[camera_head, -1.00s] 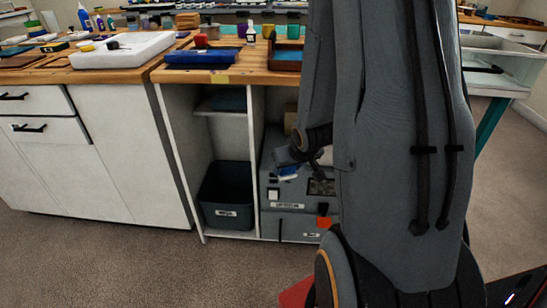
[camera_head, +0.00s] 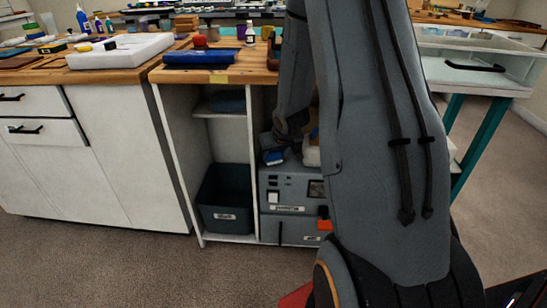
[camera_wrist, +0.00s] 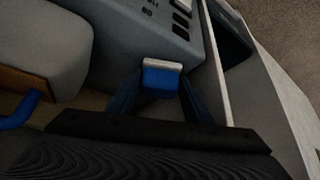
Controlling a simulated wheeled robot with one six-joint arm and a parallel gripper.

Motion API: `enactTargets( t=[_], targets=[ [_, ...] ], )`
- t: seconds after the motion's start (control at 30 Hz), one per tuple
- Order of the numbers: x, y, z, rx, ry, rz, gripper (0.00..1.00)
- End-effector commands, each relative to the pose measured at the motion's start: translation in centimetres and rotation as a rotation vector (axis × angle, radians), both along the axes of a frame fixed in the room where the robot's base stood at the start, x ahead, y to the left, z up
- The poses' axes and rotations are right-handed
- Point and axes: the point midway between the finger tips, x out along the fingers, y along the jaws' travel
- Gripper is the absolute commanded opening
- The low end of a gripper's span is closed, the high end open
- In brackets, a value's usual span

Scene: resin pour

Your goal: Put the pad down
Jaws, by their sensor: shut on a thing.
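The pad, a small blue block with a pale grey-white edge (camera_wrist: 162,80), is between the two dark blue fingers of my gripper (camera_wrist: 161,92) in the wrist view. My gripper is shut on it. In the head view the blue of the pad (camera_head: 273,158) shows just above the front top edge of a grey machine (camera_head: 288,190) inside the open cabinet. My arm hides much of the area to the right. I cannot tell whether the pad touches a surface beneath it.
The grey machine's buttoned face (camera_wrist: 175,25) is close ahead in the wrist view. A pale rounded object (camera_wrist: 45,45) is at left, and a white cabinet divider (camera_wrist: 217,65) at right. A dark bin (camera_head: 225,200) stands in the left compartment. The wooden worktop (camera_head: 220,75) is overhead.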

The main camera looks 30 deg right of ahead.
Motion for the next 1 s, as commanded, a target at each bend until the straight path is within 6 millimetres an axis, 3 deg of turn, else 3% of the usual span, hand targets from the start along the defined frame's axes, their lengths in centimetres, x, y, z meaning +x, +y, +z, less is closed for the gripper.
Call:
enactTargets(
  t=[0.4, 0.43, 0.53, 0.83, 1.0],
  targets=[
    [0.0, 0.0, -0.7, 0.0, -0.002, 0.0, 0.28],
    [0.0, 0.0, -0.6, 0.0, -0.002, 0.0, 0.51],
    [0.0, 0.0, -0.6, 0.0, -0.002, 0.0, 0.65],
    [0.0, 0.0, -0.5, 0.0, -0.002, 0.0, 0.65],
    [-0.7, 0.1, 1.1, -0.001, -0.002, -0.001, 0.65]
  ],
)
